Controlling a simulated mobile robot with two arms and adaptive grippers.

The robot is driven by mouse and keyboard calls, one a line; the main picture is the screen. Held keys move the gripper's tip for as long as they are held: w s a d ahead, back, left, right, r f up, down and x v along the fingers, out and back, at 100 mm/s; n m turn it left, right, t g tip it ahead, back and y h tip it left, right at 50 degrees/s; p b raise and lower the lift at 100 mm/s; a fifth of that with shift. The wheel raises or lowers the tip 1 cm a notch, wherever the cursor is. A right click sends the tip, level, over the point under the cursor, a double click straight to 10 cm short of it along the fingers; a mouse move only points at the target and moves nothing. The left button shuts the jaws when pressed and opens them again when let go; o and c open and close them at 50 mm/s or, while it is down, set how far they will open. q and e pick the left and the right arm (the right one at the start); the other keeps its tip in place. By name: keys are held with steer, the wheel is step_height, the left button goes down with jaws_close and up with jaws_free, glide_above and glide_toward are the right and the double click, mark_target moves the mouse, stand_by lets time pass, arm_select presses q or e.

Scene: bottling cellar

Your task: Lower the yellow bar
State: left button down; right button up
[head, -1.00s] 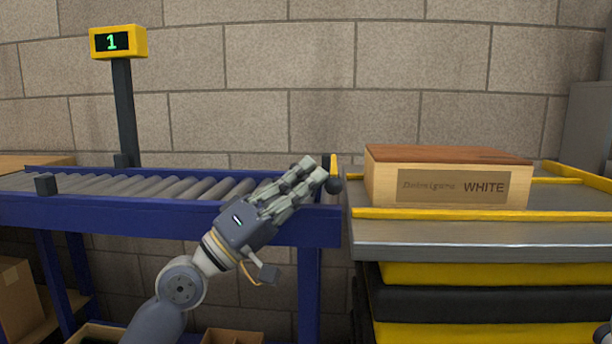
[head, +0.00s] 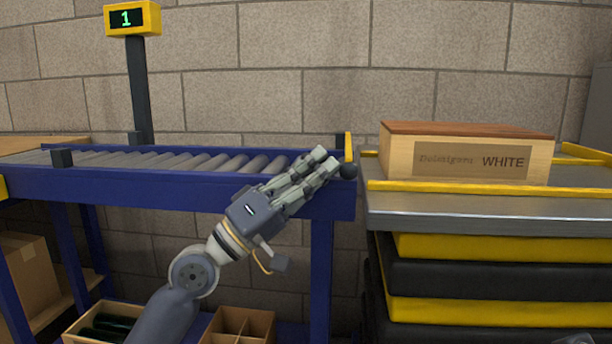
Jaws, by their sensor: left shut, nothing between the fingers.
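The yellow bar (head: 348,147) shows as a short, narrow strip standing up at the right end of the roller conveyor (head: 180,187), above the blue frame. A black round knob (head: 348,171) sits just below it, at the conveyor's corner. My left gripper (head: 328,161) is shut and empty, with its fingertips pointing up and right, just left of the knob and bar. I cannot tell whether they touch. The gripper hides part of the conveyor's near rail. My right gripper is not recognisable; only a small grey sliver shows at the bottom right edge.
A wooden box marked WHITE (head: 400,160) stands on the lift table (head: 470,203) to the right, across a narrow gap from the conveyor. A display reading 1 (head: 132,18) stands on a post behind the conveyor. Wooden crates (head: 240,325) lie below. A block wall closes the back.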

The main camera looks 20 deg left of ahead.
arm_select(q)
steer(key=v, duration=1.2)
steer(key=shift+w+f, duration=0.1)
